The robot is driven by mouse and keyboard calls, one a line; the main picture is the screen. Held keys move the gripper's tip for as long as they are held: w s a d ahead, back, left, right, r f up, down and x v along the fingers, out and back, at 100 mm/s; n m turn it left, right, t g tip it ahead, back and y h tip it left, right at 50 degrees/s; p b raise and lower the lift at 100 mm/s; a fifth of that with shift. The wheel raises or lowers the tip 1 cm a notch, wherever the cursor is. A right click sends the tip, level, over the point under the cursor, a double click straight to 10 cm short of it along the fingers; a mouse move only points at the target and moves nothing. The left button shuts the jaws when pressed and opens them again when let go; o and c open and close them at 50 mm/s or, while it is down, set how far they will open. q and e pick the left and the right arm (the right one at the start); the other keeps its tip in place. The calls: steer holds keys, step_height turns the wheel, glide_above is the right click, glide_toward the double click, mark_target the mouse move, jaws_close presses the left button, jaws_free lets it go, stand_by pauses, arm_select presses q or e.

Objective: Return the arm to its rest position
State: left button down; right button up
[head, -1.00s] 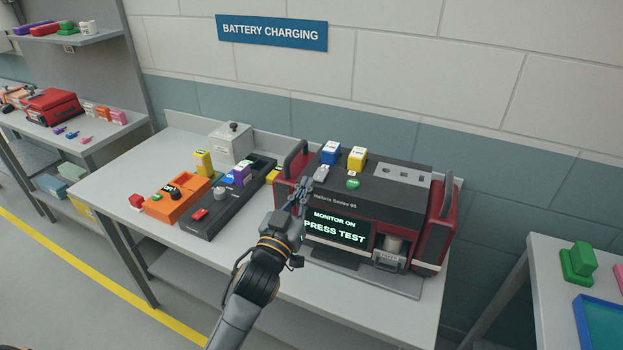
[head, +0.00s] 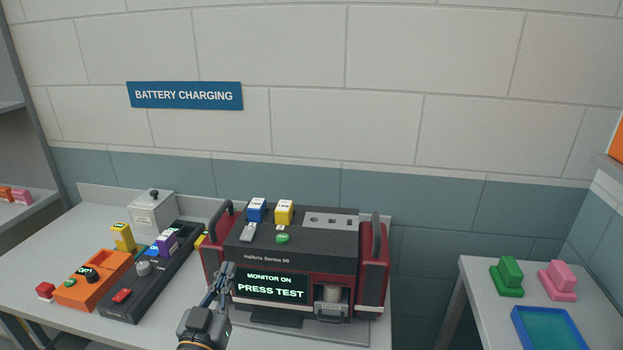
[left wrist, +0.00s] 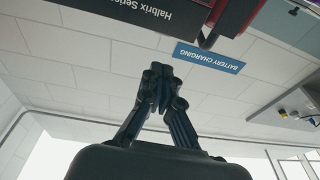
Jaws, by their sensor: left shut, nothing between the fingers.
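My left gripper (head: 224,278) is in front of the lower left front of the red and black Halbrix Series 99 machine (head: 290,245), beside its screen. The screen (head: 271,287) reads "MONITOR ON PRESS TEST". In the left wrist view the gripper's fingers (left wrist: 160,80) are together with nothing between them, and part of the machine (left wrist: 155,15) shows upside down at the top. Only the gripper and wrist of my left arm show at the bottom of the head view. My right gripper is not in view.
On the bench left of the machine are an orange unit (head: 93,281), a black charger strip (head: 150,275) and a grey box (head: 152,211). A second table (head: 478,318) at right holds green and pink blocks and a blue tray (head: 548,335). A gap separates the tables.

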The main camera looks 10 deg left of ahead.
arm_select(q)
steer(key=s+f+g, duration=0.9)
steer(key=s+f, duration=0.2)
steer(key=f, duration=0.5)
steer(key=s+d+f+m+g, duration=0.1)
steer(key=s+d+f+g, duration=0.2)
steer(key=s, duration=0.5)
steer(key=s+f+m+g, duration=0.1)
steer(key=s+f+g, duration=0.35)
steer(key=s, duration=0.35)
step_height(320, 180, down, 25)
steer(key=s+g, duration=0.2)
steer(key=s+a+f, duration=0.2)
steer(key=s+f, duration=1.4)
steer(key=shift+s+a+m+g, duration=0.2)
steer(key=shift+a+m+g, duration=0.1)
steer(key=shift+g, duration=0.05)
